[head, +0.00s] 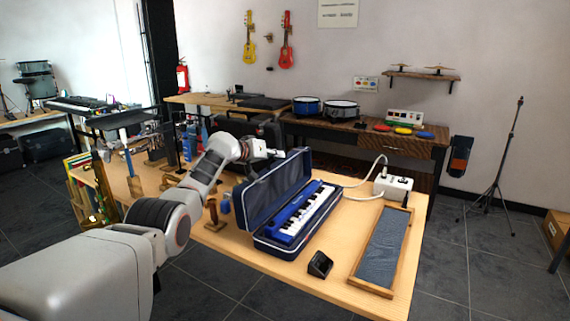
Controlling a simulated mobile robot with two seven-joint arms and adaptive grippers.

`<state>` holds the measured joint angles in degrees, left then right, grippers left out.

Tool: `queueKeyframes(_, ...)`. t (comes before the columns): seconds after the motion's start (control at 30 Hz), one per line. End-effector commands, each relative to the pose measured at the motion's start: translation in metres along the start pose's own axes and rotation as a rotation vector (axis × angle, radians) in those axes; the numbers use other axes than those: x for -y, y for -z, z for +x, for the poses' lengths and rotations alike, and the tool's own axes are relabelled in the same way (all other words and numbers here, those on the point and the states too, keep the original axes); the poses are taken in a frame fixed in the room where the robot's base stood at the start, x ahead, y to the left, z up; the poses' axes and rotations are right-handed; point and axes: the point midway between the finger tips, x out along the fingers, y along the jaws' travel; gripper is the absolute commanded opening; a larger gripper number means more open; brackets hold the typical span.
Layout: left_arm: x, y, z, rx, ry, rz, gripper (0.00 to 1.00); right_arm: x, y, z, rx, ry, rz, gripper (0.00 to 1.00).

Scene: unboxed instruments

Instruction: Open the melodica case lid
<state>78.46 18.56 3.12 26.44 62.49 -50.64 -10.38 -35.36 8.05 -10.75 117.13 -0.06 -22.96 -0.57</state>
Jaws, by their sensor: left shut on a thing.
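The dark blue melodica case (262,244) sits on the wooden table, with a blue melodica (300,216) with white and black keys lying in its base. The case lid (276,188) stands raised, roughly upright, along the far left side of the base, its lining facing the picture's right. My left arm reaches in from the left behind the lid. My left gripper (277,154) is at the lid's upper edge and shut on it; its fingertips are small and partly hidden there. My right gripper is not in view.
Right of the case are a wooden-framed tray (402,238), a small black block (320,264) and a white box (393,186) with a cable. A wooden stand (214,215) and a blue object (225,204) stand left of the case, near my forearm.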

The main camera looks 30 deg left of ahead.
Motion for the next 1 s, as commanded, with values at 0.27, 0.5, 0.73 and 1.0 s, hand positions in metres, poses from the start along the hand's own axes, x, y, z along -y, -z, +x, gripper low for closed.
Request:
queueKeyframes(0.27, 0.011, -0.007, 0.002, 0.013, -0.018, -0.046, 0.00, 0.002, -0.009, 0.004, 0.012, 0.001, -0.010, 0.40)
queueKeyframes(0.5, 0.011, -0.005, 0.001, 0.012, -0.020, -0.049, 0.00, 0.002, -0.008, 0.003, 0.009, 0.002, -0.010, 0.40)
queueKeyframes(0.73, 0.011, -0.005, 0.002, 0.012, -0.020, -0.048, 0.16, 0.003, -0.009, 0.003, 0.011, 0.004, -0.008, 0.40)
queueKeyframes(1.0, 0.010, -0.001, 0.000, 0.006, -0.021, -0.048, 0.16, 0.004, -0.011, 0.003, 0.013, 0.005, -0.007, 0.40)
